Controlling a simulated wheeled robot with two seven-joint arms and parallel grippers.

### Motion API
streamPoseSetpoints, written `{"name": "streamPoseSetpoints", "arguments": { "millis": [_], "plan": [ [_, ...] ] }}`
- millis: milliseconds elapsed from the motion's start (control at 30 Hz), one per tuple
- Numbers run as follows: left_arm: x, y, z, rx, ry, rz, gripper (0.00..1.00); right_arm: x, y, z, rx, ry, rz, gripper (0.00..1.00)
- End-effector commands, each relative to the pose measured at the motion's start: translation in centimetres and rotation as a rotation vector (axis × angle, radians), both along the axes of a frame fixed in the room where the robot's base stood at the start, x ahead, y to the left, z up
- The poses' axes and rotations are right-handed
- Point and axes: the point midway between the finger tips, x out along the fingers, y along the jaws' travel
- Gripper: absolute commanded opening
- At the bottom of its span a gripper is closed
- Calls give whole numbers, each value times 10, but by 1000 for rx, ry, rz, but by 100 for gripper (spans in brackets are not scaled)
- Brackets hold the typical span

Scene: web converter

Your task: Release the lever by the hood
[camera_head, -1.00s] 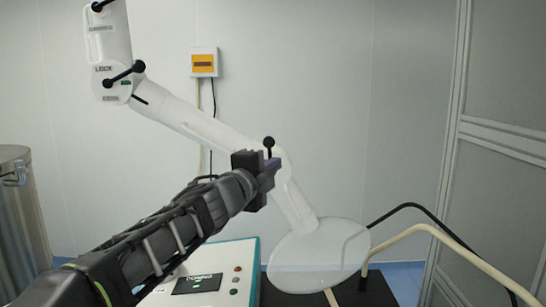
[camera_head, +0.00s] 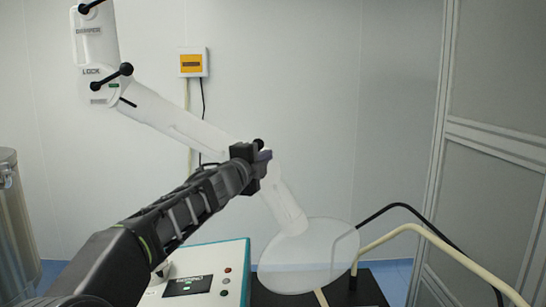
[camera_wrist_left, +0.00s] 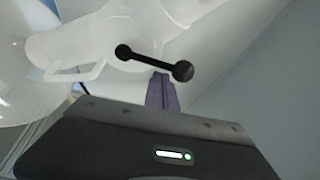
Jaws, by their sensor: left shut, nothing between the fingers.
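The hood (camera_head: 310,262) is a translucent round disc at the lower end of a white jointed arm (camera_head: 185,122). The lever by the hood shows in the head view only as a black knob (camera_head: 258,143) just above my left gripper (camera_head: 266,157). In the left wrist view the lever (camera_wrist_left: 152,61) is a black bar with a ball at each end on the white joint. The left fingers (camera_wrist_left: 162,92) are shut and empty, pointing at the bar close by; whether they touch it I cannot tell. My right gripper is out of view.
Two more black levers (camera_head: 113,80) (camera_head: 90,7) sit higher on the white arm, near the lock labels. A control box with buttons (camera_head: 205,283) stands below my left arm. A cream tube (camera_head: 445,242) and black hose are at right, a metal drum (camera_head: 14,225) at left.

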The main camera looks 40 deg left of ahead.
Motion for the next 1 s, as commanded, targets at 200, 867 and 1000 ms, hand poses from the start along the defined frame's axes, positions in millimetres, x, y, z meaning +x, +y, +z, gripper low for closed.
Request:
{"name": "streamPoseSetpoints", "arguments": {
  "millis": [200, 867, 1000],
  "plan": [
    [-4, 5, -1, 0, 1, -2, 0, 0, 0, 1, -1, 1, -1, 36],
    [-12, 17, -6, -204, -157, -2, 0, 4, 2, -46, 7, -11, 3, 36],
    [-13, 18, -2, -218, -165, -1, 0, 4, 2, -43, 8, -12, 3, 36]
  ]
}}
